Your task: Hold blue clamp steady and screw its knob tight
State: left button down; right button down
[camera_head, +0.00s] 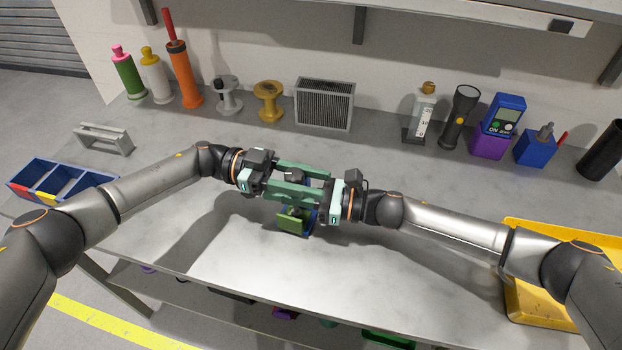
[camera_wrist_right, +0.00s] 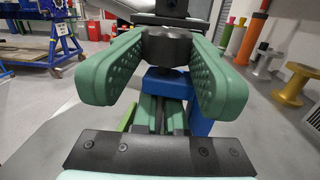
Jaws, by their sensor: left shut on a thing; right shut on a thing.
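A green plate (camera_head: 291,223) is beside the blue body.
Bottles, spools (camera_head: 268,102), a grey finned block (camera_head: 324,104) and several tools (camera_head: 459,115) line the back of the bench. A blue bin (camera_head: 58,180) stands at left and a yellow tray (camera_head: 530,290) at right. The front of the bench is clear.

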pick_arm(q)
jog(key=shift+f, duration=0.4)
dwell(0.5)
jog(key=c, duration=0.8)
grip_release()
jog(key=shift+c, duration=0.2)
jog(key=o, duration=0.4)
jog(key=shift+r, duration=0.2)
jog(key=v, duration=1.2)
